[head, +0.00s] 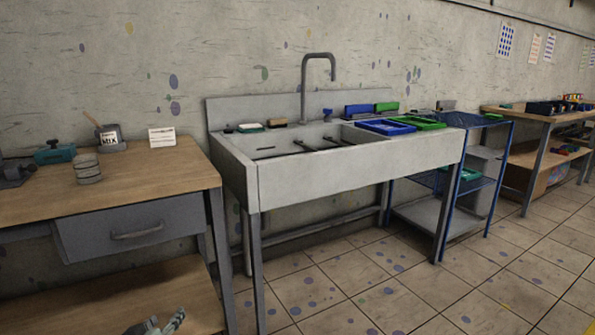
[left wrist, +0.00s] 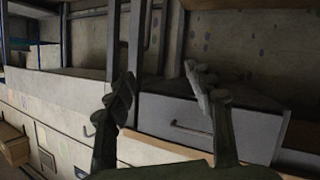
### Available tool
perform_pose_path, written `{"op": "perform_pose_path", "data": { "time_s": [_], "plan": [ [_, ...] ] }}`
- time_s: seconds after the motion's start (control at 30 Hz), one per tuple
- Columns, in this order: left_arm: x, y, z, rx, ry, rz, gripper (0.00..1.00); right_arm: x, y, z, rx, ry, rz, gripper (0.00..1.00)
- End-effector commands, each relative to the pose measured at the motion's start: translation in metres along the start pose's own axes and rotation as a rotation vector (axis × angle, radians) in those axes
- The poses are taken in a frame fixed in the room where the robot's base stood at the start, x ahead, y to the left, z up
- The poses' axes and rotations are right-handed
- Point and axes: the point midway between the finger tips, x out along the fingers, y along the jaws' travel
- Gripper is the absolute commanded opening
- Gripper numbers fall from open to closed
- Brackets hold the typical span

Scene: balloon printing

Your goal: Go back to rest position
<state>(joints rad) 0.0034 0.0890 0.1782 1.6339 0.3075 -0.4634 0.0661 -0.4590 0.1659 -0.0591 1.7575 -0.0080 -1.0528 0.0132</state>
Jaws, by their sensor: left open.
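My left gripper (head: 160,326) shows at the bottom edge of the head view, in front of the wooden workbench's lower shelf. Only its fingertips are visible there. In the left wrist view its two fingers (left wrist: 162,82) stand well apart with nothing between them. Beyond them the grey drawer (left wrist: 180,122) of the workbench shows, apart from the fingers. My right gripper is in neither view.
A wooden workbench (head: 150,195) with a grey drawer stands at the left, holding a mix pot (head: 110,139) and a white card (head: 161,138). A concrete sink (head: 350,175) is in the middle, a blue-framed rack (head: 487,190) beside it. The tiled floor (head: 400,290) in front is clear.

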Motion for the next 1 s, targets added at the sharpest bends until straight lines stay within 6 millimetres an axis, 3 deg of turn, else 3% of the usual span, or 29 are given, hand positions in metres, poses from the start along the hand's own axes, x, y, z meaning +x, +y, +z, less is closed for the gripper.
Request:
{"op": "perform_pose_path", "data": {
  "time_s": [0.03,0.2,0.3,0.43,0.53,0.67,0.9,1.0],
  "plan": [
    [-0.012,-0.004,0.041,0.053,-0.095,-0.011,0.54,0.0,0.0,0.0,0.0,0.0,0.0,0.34],
    [-0.064,-0.021,0.16,0.214,-0.396,-0.046,0.54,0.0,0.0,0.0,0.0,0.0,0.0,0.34],
    [-0.106,-0.033,0.222,0.305,-0.568,-0.067,0.54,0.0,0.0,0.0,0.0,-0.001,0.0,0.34],
    [-0.162,-0.05,0.282,0.406,-0.758,-0.091,0.54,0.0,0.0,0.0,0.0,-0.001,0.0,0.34],
    [-0.197,-0.06,0.311,0.462,-0.862,-0.105,0.54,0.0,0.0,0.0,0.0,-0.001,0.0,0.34],
    [-0.223,-0.066,0.33,0.502,-0.937,-0.116,0.54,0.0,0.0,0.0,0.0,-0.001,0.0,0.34],
    [-0.229,-0.068,0.335,0.511,-0.955,-0.118,0.54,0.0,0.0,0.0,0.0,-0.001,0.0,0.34],
    [-0.229,-0.068,0.335,0.51,-0.954,-0.118,0.44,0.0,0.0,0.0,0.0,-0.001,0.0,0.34]
  ]
}}
